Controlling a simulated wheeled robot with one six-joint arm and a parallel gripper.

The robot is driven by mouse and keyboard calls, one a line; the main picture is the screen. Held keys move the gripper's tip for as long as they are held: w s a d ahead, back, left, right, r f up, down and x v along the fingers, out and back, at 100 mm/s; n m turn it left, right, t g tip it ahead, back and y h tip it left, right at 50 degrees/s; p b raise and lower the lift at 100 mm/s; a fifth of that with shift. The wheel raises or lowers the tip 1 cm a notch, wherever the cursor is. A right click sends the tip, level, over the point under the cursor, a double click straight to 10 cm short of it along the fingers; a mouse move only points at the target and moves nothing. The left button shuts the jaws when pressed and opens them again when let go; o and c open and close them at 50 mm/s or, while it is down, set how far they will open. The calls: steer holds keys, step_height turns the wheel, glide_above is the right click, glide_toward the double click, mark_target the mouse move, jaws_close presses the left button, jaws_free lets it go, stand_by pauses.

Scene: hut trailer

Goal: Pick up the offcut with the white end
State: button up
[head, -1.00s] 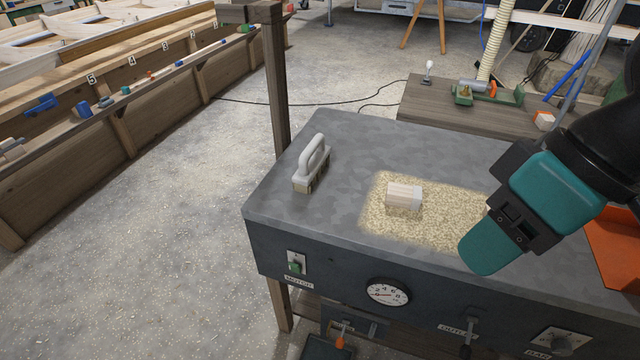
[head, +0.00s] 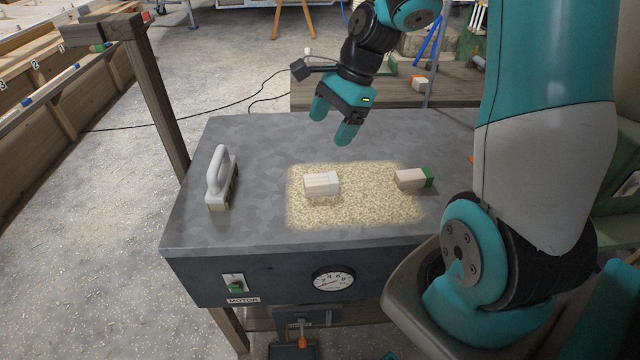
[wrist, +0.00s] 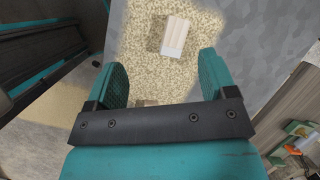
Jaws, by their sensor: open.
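The offcut with the white end (head: 320,184) is a pale wood block lying on a patch of sawdust on the grey machine table. Its white end points right in the head view. In the wrist view the offcut (wrist: 175,35) lies beyond the fingertips, slightly right of the middle between them. A second offcut with a green end (head: 414,178) lies to its right on the sawdust. My gripper (head: 333,122) is open and empty above the table, behind and above the white-ended offcut. It also shows at the bottom of the wrist view (wrist: 165,78).
A brush with a pale handle (head: 220,178) stands on the table's left part. A wooden post (head: 160,100) rises behind the table's left edge. A wooden bench (head: 450,82) with tools stands behind. The table's front strip is clear.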

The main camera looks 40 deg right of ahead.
mark_target(323, 178)
steer(key=d+f+m, duration=0.3)
steer(key=d+m, duration=0.2)
steer(key=d, duration=0.1)
steer(key=x, duration=1.1)
steer(key=shift+w+a+f, duration=0.15)
steer(key=shift+w, duration=0.2)
steer(key=shift+w+d+p+x, duration=0.1)
steer(key=shift+w+p+x, duration=0.05)
steer(key=shift+x, duration=0.8)
steer(key=shift+w+d+p+x, duration=0.1)
steer(key=shift+w+x, duration=0.05)
steer(key=shift+x, duration=0.8)
steer(key=shift+w+d+p+x, duration=0.1)
steer(key=shift+w+p+x, duration=0.05)
steer(key=shift+x, duration=0.75)
steer(key=c, duration=1)
